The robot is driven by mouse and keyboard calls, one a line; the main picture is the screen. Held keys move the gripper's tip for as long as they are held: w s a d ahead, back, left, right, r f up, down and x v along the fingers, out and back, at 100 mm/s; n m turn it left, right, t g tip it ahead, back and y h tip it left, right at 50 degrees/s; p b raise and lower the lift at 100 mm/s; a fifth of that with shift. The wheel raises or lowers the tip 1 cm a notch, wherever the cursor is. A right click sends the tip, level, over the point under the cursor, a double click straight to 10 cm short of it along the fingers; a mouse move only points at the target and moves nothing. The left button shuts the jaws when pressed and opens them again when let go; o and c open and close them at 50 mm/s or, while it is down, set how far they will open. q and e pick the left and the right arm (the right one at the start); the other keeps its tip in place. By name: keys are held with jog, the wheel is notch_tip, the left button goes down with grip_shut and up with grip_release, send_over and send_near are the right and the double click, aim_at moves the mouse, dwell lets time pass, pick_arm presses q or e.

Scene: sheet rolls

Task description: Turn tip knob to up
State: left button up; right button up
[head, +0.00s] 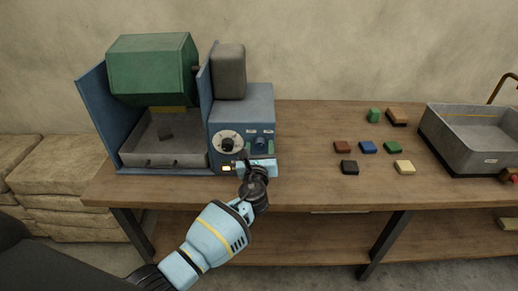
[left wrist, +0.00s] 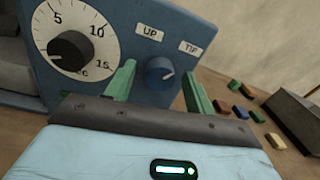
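The tip knob (left wrist: 160,71) is a small round blue knob on the front of the blue machine (head: 243,96). In the left wrist view the label UP (left wrist: 150,32) is above its left and the label TIP (left wrist: 189,47) above its right. A pale mark on the knob points to the right, roughly towards the TIP side. My left gripper (left wrist: 158,86) is open, with one green finger on each side of the knob. Whether the fingers touch it cannot be told. In the head view my left gripper (head: 256,152) is against the panel. My right gripper is not in view.
A dial (head: 228,143) with a black knob sits left of the tip knob. A green drum (head: 152,68) hangs over a grey tray (head: 160,155). Several coloured blocks (head: 367,147) lie on the wooden bench (head: 310,150), with a grey basin (head: 460,150) farther right.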

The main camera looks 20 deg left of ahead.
pick_arm(q)
jog(key=c, duration=0.9)
